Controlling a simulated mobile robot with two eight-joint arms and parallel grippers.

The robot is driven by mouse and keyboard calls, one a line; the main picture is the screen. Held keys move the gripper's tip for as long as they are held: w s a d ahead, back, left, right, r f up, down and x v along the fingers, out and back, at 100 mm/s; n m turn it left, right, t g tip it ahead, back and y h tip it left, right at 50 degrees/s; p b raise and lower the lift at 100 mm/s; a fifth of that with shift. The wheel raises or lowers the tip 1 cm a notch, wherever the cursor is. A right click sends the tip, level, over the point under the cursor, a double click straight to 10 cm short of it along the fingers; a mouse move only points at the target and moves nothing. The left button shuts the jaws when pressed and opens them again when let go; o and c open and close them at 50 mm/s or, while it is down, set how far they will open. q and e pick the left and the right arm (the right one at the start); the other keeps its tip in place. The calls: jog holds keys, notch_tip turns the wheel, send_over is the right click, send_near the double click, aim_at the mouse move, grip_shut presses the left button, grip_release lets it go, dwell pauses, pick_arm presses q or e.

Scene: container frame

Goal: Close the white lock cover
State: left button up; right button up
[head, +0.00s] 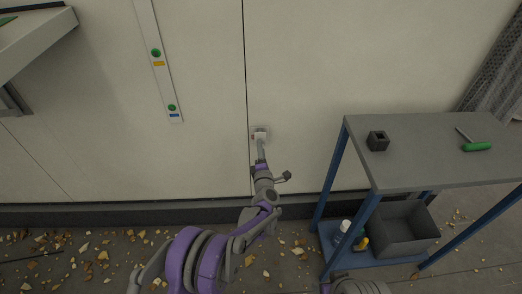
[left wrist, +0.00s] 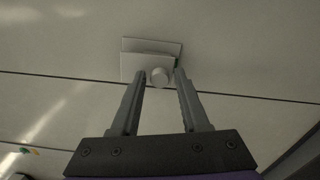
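The white lock cover (head: 260,130) sits on the pale wall beside a vertical seam, at the end of my left arm. In the left wrist view the white lock cover (left wrist: 150,46) shows as a plate with a second plate behind it, and a round white knob (left wrist: 159,77) at its lower edge. My left gripper (left wrist: 159,76) is open, with one finger on each side of the knob. Whether the fingers touch it I cannot tell. In the head view the left gripper (head: 261,146) covers part of the lock. My right gripper is not in view.
A grey-topped table with blue legs (head: 430,170) stands to the right, with a dark square block (head: 378,141) and a green-handled tool (head: 476,146) on top. A grey bin (head: 405,232) is on its lower shelf. Debris litters the floor. A white strip (head: 160,65) is on the wall.

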pick_arm(q)
jog(key=shift+o, duration=0.9)
jog(key=s+p, duration=0.2)
jog(key=s, duration=0.9)
jog(key=shift+w, duration=0.1)
